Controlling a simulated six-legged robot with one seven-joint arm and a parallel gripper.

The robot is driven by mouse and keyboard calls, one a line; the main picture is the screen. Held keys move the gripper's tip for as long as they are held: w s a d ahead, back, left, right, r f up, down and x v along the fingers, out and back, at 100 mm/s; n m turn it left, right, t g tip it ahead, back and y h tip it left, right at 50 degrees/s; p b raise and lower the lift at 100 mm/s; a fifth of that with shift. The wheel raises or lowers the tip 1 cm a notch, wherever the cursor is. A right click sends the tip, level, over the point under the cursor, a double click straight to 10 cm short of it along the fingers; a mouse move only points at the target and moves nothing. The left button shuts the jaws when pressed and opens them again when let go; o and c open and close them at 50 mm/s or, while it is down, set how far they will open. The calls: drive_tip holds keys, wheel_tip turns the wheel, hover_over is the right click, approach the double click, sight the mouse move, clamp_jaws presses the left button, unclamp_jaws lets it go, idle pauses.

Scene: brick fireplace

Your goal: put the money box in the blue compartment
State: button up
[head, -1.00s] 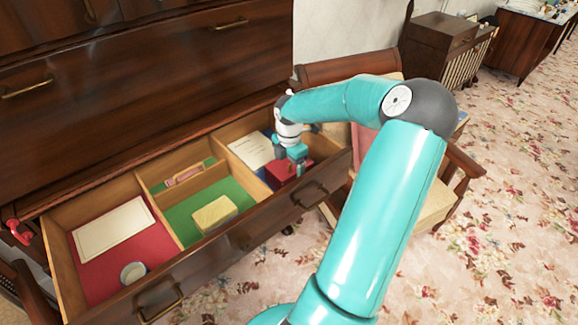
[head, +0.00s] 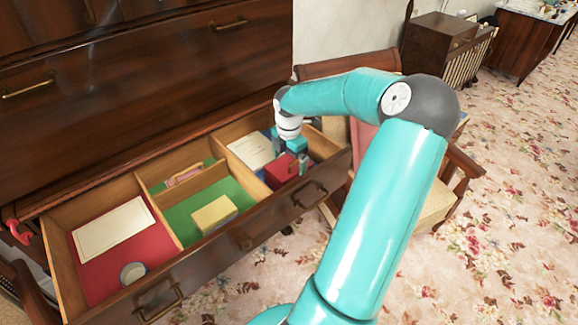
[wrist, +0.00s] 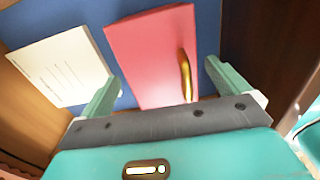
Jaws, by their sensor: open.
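The money box appears to be the red box with a gold handle (wrist: 165,55), lying in the blue compartment (wrist: 205,15) of the open drawer. In the head view the red box (head: 281,172) sits at the right end of the drawer, partly behind my gripper. My gripper (head: 291,160) is over the box. In the wrist view my gripper (wrist: 160,85) is open, its fingers apart on either side of the near end of the box. Nothing is held between them.
A cream booklet (wrist: 62,67) lies beside the box in the blue compartment. The green compartment holds a yellow-topped block (head: 214,213) and a pink item (head: 185,174). The red compartment holds a cream sheet (head: 113,228) and a small cup (head: 133,272). A chair (head: 440,195) stands close right.

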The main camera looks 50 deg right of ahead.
wheel_tip(320, 180, up, 9)
drive_tip(key=w+a+r+m+h, duration=0.2)
drive_tip(key=a+r+m, duration=0.1)
drive_tip(key=a, duration=0.8)
drive_tip(key=w+a+r+m+h, duration=0.1)
drive_tip(key=a+r+m, duration=0.2)
drive_tip(key=a, duration=0.9)
drive_tip(key=s+a+r+m+t+y, duration=0.1)
drive_tip(key=s+a+m, duration=0.3)
drive_tip(key=a, duration=0.5)
drive_tip(key=s+a+r+m+t+y, duration=0.2)
drive_tip(key=s+a+r+m+t, duration=0.2)
drive_tip(key=a, duration=0.5)
drive_tip(key=s+m, duration=0.1)
drive_tip(key=s, duration=0.1)
drive_tip(key=shift+s+a+t, duration=0.2)
drive_tip(key=shift+s+t, duration=0.1)
drive_tip(key=shift+c, duration=0.4)
